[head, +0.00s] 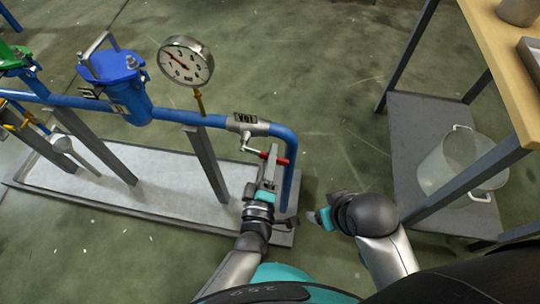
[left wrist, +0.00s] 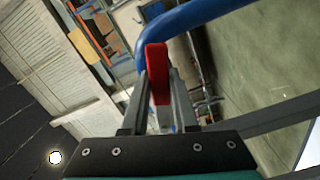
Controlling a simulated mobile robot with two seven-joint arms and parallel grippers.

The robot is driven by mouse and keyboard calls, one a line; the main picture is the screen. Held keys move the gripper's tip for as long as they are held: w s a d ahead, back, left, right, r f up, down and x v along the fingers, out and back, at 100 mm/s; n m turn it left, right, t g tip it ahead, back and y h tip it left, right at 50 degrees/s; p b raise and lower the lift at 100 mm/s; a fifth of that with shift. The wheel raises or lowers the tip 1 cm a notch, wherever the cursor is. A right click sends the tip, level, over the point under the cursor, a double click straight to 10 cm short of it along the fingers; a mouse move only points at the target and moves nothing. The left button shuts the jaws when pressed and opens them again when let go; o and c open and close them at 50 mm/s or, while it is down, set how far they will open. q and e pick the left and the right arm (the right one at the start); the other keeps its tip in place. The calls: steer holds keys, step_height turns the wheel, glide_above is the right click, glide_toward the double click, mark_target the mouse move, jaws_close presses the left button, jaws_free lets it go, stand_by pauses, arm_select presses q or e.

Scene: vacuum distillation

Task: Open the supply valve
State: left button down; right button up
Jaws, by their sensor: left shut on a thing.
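The supply valve (head: 246,124), a grey body tagged V01, sits on the blue pipe near its right end. Its lever runs from a grey stem below the valve to a red handle (head: 272,158), which points right in the head view. My left gripper (head: 268,168) is shut on the red handle, beside the down-going end of the blue pipe. In the left wrist view the red handle (left wrist: 157,70) stands between the two fingers. My right gripper (head: 322,216) is low in the head view, apart from the pipe; its fingers are too unclear to tell their state.
A pressure gauge (head: 186,61) stands on the pipe left of the valve. A blue filter housing (head: 116,84) is farther left. The pipe supports stand on a grey base tray (head: 165,205). A wooden-topped table (head: 508,60) with a clear pot (head: 452,160) on its lower shelf is at right.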

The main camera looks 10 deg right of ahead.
arm_select(q)
steer(key=shift+r, duration=0.1)
steer(key=c, duration=0.7)
jaws_free()
